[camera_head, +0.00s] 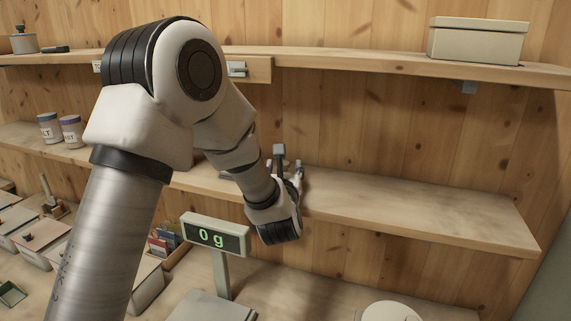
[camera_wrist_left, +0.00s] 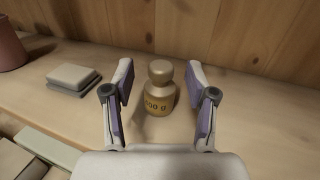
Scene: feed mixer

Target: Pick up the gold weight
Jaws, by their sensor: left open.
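The gold weight (camera_wrist_left: 160,88) stands upright on a wooden shelf in the left wrist view. It is a small knobbed cylinder with a dark marking that ends in "00 g". My left gripper (camera_wrist_left: 160,98) is open, with one finger on each side of the weight. Gaps show between the weight and both finger pads. In the head view my left arm reaches to the middle shelf, and its gripper (camera_head: 285,168) is small and partly hidden by the wrist. I cannot make out the weight there. My right gripper is not in view.
A pale flat block (camera_wrist_left: 74,78) lies left of the gripper, and a reddish container (camera_wrist_left: 10,48) stands farther left. The middle shelf (camera_head: 420,210) is clear to the right. A scale display (camera_head: 215,234) reading "0 g" stands below. A beige box (camera_head: 477,42) is on the upper shelf.

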